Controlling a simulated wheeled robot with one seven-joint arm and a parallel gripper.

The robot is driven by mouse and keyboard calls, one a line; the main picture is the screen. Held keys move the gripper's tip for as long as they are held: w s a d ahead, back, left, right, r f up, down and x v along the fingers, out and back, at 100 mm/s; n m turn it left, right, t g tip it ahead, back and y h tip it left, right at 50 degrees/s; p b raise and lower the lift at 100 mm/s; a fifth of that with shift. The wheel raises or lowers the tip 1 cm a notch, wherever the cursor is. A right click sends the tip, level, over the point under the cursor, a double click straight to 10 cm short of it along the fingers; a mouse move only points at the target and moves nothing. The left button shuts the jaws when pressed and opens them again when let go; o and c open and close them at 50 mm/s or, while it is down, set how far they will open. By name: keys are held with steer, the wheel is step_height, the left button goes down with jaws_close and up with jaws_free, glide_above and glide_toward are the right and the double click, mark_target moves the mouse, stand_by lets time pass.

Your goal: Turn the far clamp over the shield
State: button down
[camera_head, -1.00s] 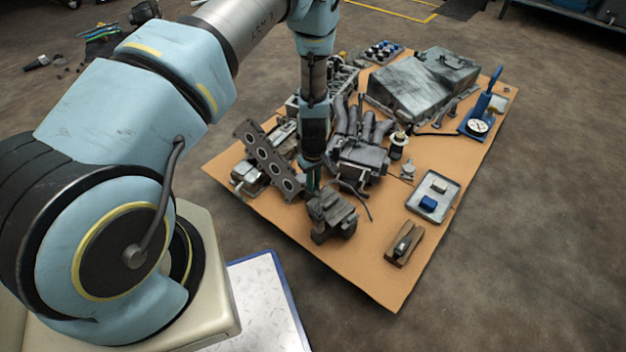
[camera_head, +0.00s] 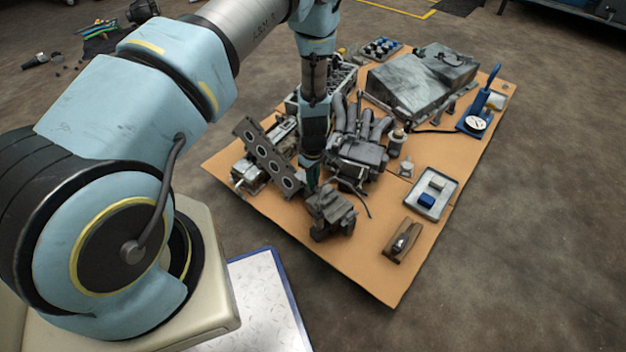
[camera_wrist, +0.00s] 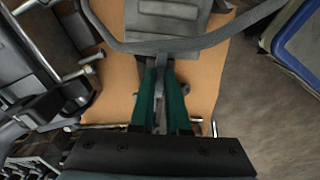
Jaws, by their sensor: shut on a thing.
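My gripper (camera_head: 313,186) points down beside the dark grey block (camera_head: 332,212) near the front of the orange board. In the wrist view its green fingers (camera_wrist: 161,80) are closed around a narrow grey piece (camera_wrist: 161,66). That piece may be part of a clamp; most of it is hidden between the fingers. A dark curved band (camera_wrist: 140,45) crosses just beyond the fingertips, with the ribbed grey block (camera_wrist: 167,12) behind it. I cannot tell which part is the shield. In the head view the fingers and my wrist hide the held piece.
A plate with round holes (camera_head: 268,160) stands left of my gripper, and pipes and an engine-like part (camera_head: 358,155) lie right. A grey tray (camera_head: 446,205) and a brown wooden piece (camera_head: 402,241) lie farther right. The board's front right is mostly clear.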

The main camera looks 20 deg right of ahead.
steer(key=c, duration=0.9)
jaws_free()
step_height(320, 180, up, 11)
steer(key=p, duration=0.2)
steer(key=w+a+r+m+h, duration=0.1)
steer(key=w+a+r, duration=0.1)
steer(key=a+r, duration=0.55)
steer(key=w+a+r+m, duration=0.1)
steer(key=w+a+r, duration=0.3)
steer(key=r, duration=0.6)
steer(key=s+a+r+m+t, duration=0.1)
steer(key=s+a+r, duration=0.2)
steer(key=a+r, duration=0.25)
steer(key=s+a+r+m, duration=0.1)
steer(key=s+a+r, duration=0.25)
steer(key=a, duration=0.35)
steer(key=s+a+r+m+t, duration=0.1)
steer(key=s+a+r+m, duration=0.15)
steer(key=a+r, duration=0.3)
step_height(320, 180, up, 26)
steer(key=p, duration=2.7)
steer(key=shift+a+f+n+y, duration=0.25)
steer(key=shift+n+y, duration=0.15)
steer(key=shift+n, duration=0.05)
